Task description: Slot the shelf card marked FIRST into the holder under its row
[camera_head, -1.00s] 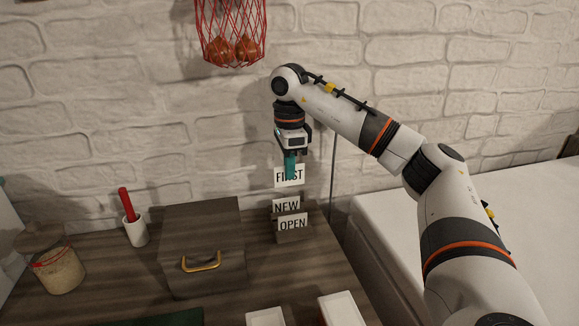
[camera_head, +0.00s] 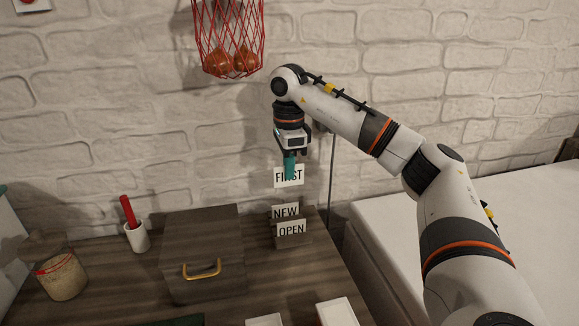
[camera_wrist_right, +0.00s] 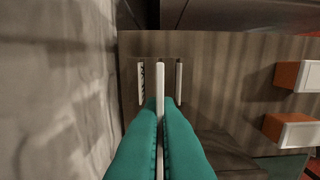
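The white card marked FIRST (camera_head: 289,177) hangs upright in my right gripper (camera_head: 290,160), whose green fingers are shut on its upper part. It is above and apart from the dark wooden holder (camera_head: 290,242). A NEW card (camera_head: 285,212) stands behind and an OPEN card (camera_head: 291,229) in front in that holder. In the right wrist view the held card (camera_wrist_right: 160,100) shows edge-on between the green fingers (camera_wrist_right: 160,108), lying between the NEW card (camera_wrist_right: 141,82) and the OPEN card (camera_wrist_right: 179,82). My left gripper is out of view.
A lidded wooden box with a brass handle (camera_head: 202,270) stands left of the holder. Further left are a white cup with a red stick (camera_head: 137,236) and a glass jar (camera_head: 62,277). A red net basket (camera_head: 228,40) hangs on the wall. White boxes (camera_head: 337,312) are in front.

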